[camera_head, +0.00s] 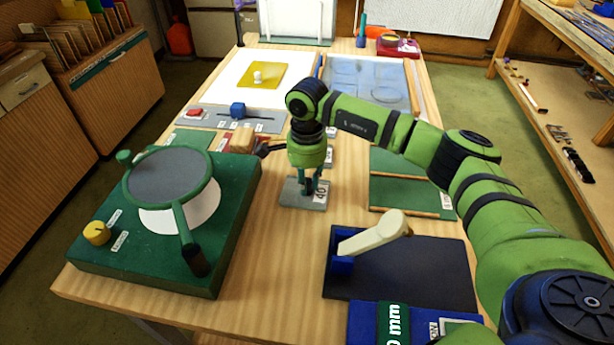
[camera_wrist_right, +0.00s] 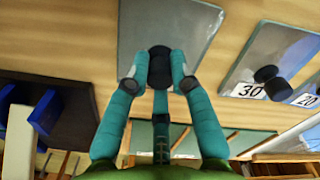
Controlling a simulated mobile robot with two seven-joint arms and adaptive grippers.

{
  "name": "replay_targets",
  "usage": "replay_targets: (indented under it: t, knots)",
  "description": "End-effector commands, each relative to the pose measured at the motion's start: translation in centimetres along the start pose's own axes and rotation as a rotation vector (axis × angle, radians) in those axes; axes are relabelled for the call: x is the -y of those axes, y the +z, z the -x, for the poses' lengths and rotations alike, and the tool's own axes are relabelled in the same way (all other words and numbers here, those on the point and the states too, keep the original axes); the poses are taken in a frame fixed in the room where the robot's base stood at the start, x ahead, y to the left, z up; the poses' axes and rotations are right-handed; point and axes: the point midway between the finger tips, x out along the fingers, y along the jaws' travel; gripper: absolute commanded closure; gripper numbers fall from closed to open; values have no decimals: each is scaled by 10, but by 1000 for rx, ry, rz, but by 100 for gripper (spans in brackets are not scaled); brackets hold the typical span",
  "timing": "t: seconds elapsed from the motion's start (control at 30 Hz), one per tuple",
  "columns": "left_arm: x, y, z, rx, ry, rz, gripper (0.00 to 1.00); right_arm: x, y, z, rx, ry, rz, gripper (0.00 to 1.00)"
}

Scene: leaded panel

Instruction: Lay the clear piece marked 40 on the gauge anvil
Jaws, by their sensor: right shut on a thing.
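The clear piece marked 40 (camera_head: 291,195) is a small greyish see-through plate near the middle of the bench, its "40" label at its right side. My right gripper (camera_head: 315,188) points down over it with teal fingers. In the right wrist view, the right gripper (camera_wrist_right: 160,78) is shut on the black knob (camera_wrist_right: 159,62) of the plate (camera_wrist_right: 175,22). I cannot tell whether the plate touches the bench. A blue unit with an "mm" display (camera_head: 393,325) shows at the bottom edge; I cannot make out its anvil for certain. My left gripper is not in view.
A dark board (camera_head: 435,270) with a cream lever stands front right. A green box (camera_head: 200,275) with a round lens stands left. Bare wood shows between the green box and dark board.

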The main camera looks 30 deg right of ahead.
Motion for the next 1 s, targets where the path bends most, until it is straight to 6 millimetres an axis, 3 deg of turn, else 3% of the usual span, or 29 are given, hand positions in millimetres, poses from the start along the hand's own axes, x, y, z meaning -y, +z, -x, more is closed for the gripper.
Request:
replay_targets:
  t: [0.3, 0.33, 0.37, 0.4, 0.8, 1.0]
  knots:
    - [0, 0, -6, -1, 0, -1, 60, 0, 0, -5, 1, -1, 1, 100]
    - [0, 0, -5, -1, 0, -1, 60, 0, 0, -4, 0, 0, 1, 69]
    - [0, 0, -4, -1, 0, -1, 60, 0, 0, -4, 0, 0, 1, 57]
    - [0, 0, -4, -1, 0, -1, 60, 0, 0, -4, 0, 0, 1, 53]
    - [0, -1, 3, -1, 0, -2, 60, 0, 0, -2, 0, 2, 1, 53]
    - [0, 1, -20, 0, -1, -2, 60, 1, -1, 26, 0, -6, 3, 53]
